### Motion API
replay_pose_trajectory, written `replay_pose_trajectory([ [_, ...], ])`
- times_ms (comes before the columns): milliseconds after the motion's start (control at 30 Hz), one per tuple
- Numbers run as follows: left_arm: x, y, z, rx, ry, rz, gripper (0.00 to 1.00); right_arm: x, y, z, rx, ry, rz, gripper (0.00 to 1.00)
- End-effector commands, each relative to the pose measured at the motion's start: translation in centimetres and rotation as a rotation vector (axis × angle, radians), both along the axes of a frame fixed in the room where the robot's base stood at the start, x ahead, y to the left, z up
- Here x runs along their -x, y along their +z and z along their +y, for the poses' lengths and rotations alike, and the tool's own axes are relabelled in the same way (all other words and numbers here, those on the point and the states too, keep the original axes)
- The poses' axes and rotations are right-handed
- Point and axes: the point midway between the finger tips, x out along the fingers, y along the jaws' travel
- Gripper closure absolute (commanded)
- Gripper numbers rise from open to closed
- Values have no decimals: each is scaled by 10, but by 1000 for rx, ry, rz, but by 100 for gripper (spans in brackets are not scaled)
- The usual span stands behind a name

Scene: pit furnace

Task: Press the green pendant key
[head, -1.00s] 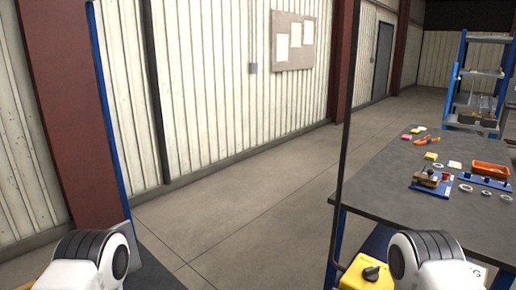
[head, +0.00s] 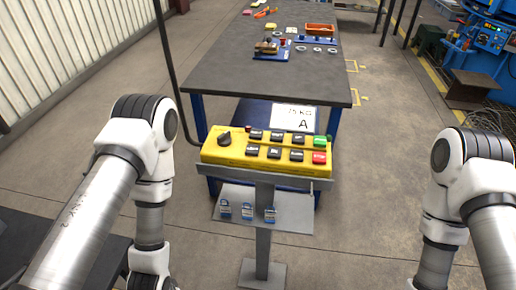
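The yellow pendant box (head: 238,155) stands in front of me on a grey post, between my two arms. Its green key (head: 320,142) is at the upper right corner of the panel, directly above a red key (head: 319,158). Several black keys fill the middle, and a black rotary knob (head: 224,139) is at the left end. Nothing touches the green key. My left arm comes in at the left and my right arm at the right, both apart from the pendant. Both grippers are outside the picture, below its lower edge or hidden.
A black cable rises at the pendant's left. Open floor lies to the right.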

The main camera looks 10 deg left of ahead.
Motion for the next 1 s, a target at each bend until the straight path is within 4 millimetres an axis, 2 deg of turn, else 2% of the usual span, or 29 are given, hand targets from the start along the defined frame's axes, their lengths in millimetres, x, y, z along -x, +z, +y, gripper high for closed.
replay_pose_trajectory([
  [100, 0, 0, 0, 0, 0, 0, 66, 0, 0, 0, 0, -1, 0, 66],
  [133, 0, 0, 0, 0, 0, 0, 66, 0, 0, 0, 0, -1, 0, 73],
  [200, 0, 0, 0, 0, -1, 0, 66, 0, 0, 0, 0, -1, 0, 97],
  [233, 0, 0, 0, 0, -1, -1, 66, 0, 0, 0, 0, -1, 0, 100],
  [1000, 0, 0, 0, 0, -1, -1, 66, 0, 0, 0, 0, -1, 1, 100],
])
